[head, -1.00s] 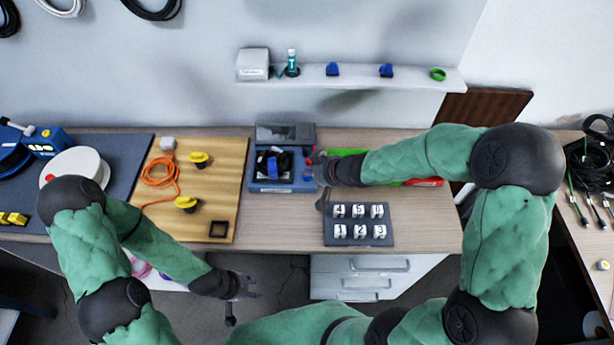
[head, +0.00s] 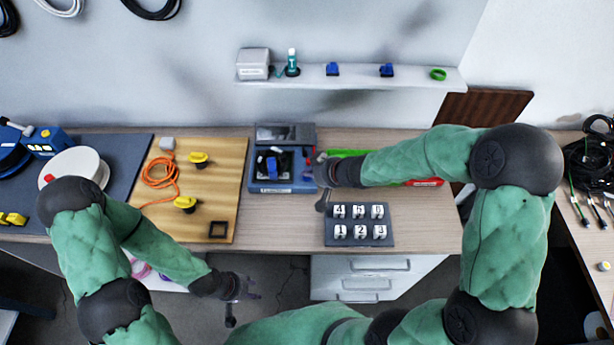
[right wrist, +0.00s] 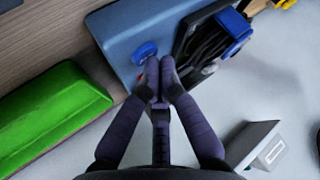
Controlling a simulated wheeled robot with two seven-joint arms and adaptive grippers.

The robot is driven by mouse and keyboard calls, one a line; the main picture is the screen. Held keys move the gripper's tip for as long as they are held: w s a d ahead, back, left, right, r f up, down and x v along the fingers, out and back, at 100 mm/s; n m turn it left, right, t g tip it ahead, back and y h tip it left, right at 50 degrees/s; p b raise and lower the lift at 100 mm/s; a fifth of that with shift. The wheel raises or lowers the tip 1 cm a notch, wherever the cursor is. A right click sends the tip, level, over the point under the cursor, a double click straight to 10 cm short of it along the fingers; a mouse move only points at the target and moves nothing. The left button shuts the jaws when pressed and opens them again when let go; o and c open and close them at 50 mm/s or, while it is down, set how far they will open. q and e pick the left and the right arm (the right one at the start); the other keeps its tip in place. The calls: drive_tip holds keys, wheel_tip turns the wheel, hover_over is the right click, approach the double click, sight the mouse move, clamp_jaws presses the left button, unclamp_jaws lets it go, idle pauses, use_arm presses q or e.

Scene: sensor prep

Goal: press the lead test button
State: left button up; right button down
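The lead tester is a blue box (head: 258,184) with a dark top and a grey panel behind, at the back middle of the table. A blue clip-like part (head: 272,166) sits on its black area and shows in the right wrist view (right wrist: 234,25). A round blue button (right wrist: 144,52) is on the box's face in the right wrist view. My right gripper (head: 314,172) is at the box's right side. Its fingertips (right wrist: 158,80) are together, empty, close beside the button; contact cannot be told. My left gripper (head: 254,288) is open and empty in front of the table.
A green block (right wrist: 45,115) lies right of the tester, partly behind my right arm. A dark numbered rack (head: 358,225) stands in front. A wooden board (head: 225,190) with an orange cable and yellow parts lies left. A wall shelf (head: 350,78) is above.

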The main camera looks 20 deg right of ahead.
sight(309, 179)
drive_tip(key=shift+f, duration=0.15)
idle(0.5)
drive_tip(key=shift+r+p, duration=0.85)
drive_tip(key=shift+p, duration=0.1)
wheel_tip(309, 179, up, 5)
drive_tip(key=p, duration=0.5)
drive_tip(key=shift+r+p, duration=0.1)
drive_tip(key=shift+p, duration=0.25)
